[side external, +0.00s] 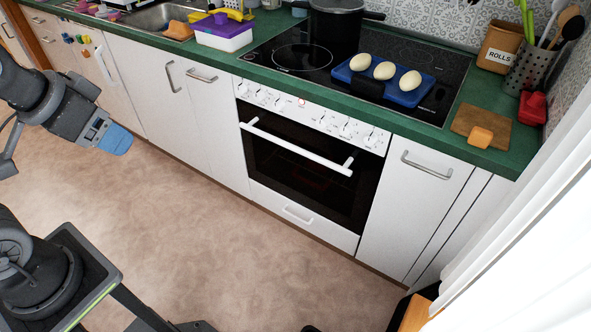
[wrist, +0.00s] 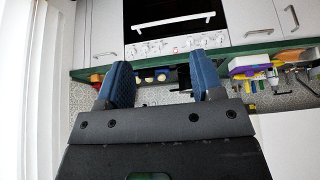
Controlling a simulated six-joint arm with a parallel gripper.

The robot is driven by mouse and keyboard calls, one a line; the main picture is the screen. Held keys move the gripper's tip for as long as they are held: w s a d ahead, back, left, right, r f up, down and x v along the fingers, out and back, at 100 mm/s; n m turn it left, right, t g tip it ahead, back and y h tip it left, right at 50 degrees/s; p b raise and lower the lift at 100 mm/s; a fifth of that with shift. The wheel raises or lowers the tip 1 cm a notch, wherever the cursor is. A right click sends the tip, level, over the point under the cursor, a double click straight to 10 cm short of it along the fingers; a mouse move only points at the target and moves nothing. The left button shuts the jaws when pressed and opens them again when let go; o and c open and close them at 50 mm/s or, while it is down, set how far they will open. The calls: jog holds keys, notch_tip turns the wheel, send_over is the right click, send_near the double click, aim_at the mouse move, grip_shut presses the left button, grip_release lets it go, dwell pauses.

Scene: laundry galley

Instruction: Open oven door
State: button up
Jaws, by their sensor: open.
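The oven (side external: 312,178) is built into the white cabinets, with a dark glass door. The door looks shut in the side external view. A white bar handle (side external: 296,147) runs across the top of the door, below a white panel of knobs. The handle also shows in the wrist view (wrist: 175,21), near the top of the upside-down picture. My gripper (side external: 118,142) is at the left in the side external view, in the air well away from the oven. In the wrist view its two blue fingers (wrist: 163,80) are apart, with nothing held between them.
The green counter (side external: 483,155) above bears a cooktop with a dark pot (side external: 335,25) and a blue tray (side external: 403,97) of white eggs. A drawer (side external: 297,213) sits below the oven. The floor (side external: 215,225) before the oven is clear.

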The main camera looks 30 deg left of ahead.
aim_at(289, 148)
jog(key=shift+w+r, duration=0.1)
jog(key=shift+w, duration=0.3)
jog(key=shift+c, duration=0.7)
jog(key=w+m, duration=0.1)
jog(key=w, duration=0.4)
jog(key=w+f+m+t, duration=0.1)
jog(key=w+m, duration=0.1)
jog(key=w, duration=0.4)
jog(key=w+m+t, duration=0.1)
jog(key=w, duration=0.4)
jog(key=shift+w+a+f+m, duration=0.2)
jog(key=shift+w+a+m, duration=0.1)
jog(key=shift+w, duration=0.1)
jog(key=shift+c, duration=0.2)
jog(key=w+f+m+t, duration=0.5)
jog(key=w+f+m, duration=0.2)
jog(key=w+f, duration=1.15)
notch_tip(289, 148, down, 21)
jog(key=w+a+m+t, duration=0.1)
jog(key=m+t, duration=0.2)
jog(key=m, duration=0.3)
jog(key=shift+x, duration=6.8)
jog(key=shift+w+a+r, duration=0.1)
jog(key=shift+w+r, duration=0.05)
jog(key=shift+c, duration=0.5)
